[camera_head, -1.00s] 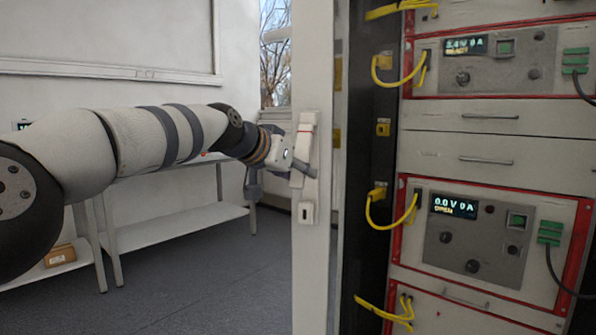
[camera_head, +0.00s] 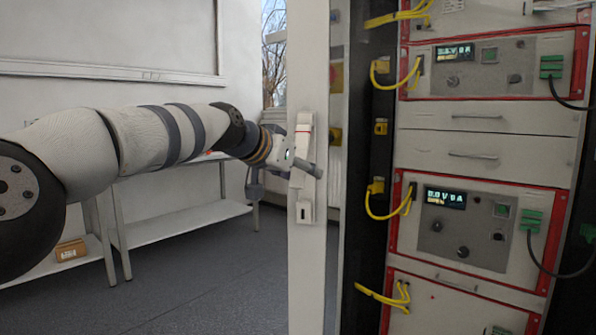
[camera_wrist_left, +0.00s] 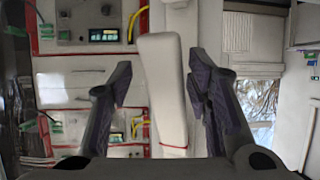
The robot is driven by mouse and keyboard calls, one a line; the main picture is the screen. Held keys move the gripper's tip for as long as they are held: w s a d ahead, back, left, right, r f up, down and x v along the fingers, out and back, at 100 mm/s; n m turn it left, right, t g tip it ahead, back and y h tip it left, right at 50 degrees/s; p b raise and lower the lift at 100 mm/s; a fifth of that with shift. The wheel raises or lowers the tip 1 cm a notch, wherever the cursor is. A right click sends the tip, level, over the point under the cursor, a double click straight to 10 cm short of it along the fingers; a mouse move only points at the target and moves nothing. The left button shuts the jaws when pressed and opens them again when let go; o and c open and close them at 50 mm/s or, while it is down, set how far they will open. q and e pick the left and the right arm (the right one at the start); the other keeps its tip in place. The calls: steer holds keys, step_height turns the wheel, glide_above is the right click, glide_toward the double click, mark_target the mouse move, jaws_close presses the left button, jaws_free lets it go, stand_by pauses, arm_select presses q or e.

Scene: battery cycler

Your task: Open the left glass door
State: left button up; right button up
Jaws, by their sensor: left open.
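The left glass door shows edge-on as a tall white frame (camera_head: 309,262), standing open away from the cabinet front. Its white handle (camera_head: 303,150) sits on a plate halfway up, with a keyhole plate below. My left gripper (camera_head: 290,165) is at the handle, coming from the left; its fingers are partly hidden there. In the left wrist view my left gripper (camera_wrist_left: 158,92) has its fingers apart, with a long white bar (camera_wrist_left: 166,90), apparently the handle, between them. My right gripper is not in view.
The cabinet holds grey test units (camera_head: 465,225) with red frames and yellow cables (camera_head: 385,205), right of the door. A white shelf bench (camera_head: 180,225) stands behind my left arm, with a small brown box (camera_head: 70,250) low on the left. The grey floor between is clear.

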arm_select(q)
steer(key=shift+a, duration=0.1)
steer(key=shift+s+a+r, duration=0.1)
steer(key=shift+a, duration=0.05)
steer(key=v, duration=1.1)
steer(key=shift+s, duration=0.25)
